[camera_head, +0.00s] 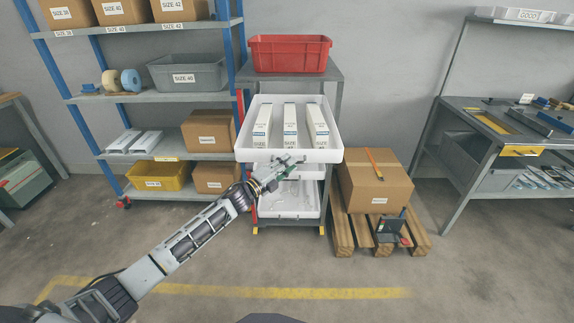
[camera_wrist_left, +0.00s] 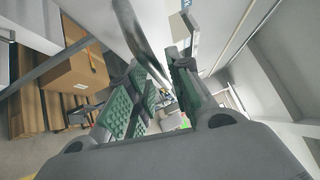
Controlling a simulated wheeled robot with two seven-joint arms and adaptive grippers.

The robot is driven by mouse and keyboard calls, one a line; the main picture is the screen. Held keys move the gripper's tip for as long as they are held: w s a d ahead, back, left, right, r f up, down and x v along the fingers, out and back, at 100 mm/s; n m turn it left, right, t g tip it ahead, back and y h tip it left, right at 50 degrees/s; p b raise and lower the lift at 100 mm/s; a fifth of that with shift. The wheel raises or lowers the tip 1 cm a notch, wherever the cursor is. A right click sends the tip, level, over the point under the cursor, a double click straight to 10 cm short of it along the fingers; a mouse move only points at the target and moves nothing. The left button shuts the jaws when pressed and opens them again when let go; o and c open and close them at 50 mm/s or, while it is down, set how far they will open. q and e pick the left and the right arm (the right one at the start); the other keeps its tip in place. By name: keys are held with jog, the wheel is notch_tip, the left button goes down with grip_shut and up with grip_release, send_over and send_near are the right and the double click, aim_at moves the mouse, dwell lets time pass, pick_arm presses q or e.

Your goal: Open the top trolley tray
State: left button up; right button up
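The top trolley tray (camera_head: 333,156) is white and stands pulled out from under the trolley's grey top, its inside showing. My right gripper is in neither view.
Lower white trays (camera_head: 290,207) sit in the trolley below. A red crate (camera_head: 290,54) stands on its top. A cardboard box (camera_head: 374,185) on a wooden pallet (camera_head: 386,243) is close on the right. Shelves with boxes (camera_head: 207,131) stand on the left. The floor in front is clear.

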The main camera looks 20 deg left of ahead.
pick_arm(q)
jog(key=shift+o, duration=0.5)
jog(key=v, duration=1.2)
dwell(0.6)
dwell(0.6)
